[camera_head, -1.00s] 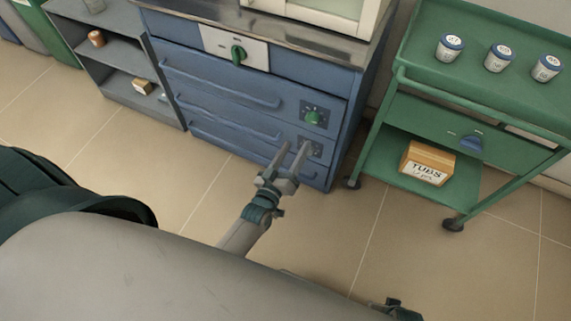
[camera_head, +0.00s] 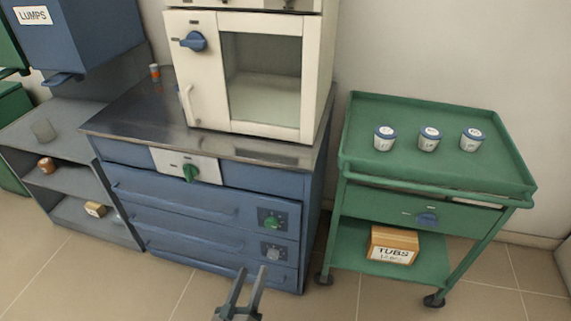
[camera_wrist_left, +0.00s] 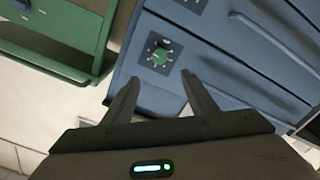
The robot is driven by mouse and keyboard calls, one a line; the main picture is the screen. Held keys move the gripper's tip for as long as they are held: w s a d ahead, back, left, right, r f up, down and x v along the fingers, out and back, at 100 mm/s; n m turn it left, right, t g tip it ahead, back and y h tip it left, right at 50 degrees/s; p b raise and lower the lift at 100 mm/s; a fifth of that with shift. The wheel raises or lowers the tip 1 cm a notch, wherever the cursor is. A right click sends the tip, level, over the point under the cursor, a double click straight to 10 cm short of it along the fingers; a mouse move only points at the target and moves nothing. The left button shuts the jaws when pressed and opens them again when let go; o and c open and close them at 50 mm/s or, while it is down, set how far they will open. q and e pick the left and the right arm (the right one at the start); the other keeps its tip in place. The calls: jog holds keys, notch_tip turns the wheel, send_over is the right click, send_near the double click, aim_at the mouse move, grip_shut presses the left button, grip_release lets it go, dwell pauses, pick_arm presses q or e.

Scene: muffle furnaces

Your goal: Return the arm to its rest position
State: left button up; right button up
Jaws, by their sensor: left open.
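My left gripper (camera_head: 249,288) is at the bottom of the head view, in front of the lower drawers of the blue cabinet (camera_head: 134,152). Its two fingers are apart with nothing between them. I see no contact with the cabinet. My right gripper is not in view.
A white furnace (camera_head: 318,75) stands on the cabinet's metal top. To the right is a green cart (camera_head: 440,187) with several lidded tubs on top and a cardboard box (camera_head: 393,245) below. Grey shelves (camera_head: 75,180) stand at left. Floor in front is clear.

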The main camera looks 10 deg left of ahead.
pick_arm(q)
jog(key=s+d+f+m+g+h+p, duration=0.15)
jog(key=s+f+m+g+p, duration=0.5)
jog(key=f, duration=0.75)
jog(key=s+f+m+g, duration=0.1)
jog(key=s+f+g, duration=0.2)
jog(key=s+f, duration=0.2)
jog(key=s+f+m+g, duration=0.1)
jog(key=s+f+g, duration=0.2)
jog(key=s, duration=0.7)
notch_tip(320, 180, down, 3)
jog(key=shift+a+r+y, duration=0.15)
jog(key=shift+a+y, duration=0.3)
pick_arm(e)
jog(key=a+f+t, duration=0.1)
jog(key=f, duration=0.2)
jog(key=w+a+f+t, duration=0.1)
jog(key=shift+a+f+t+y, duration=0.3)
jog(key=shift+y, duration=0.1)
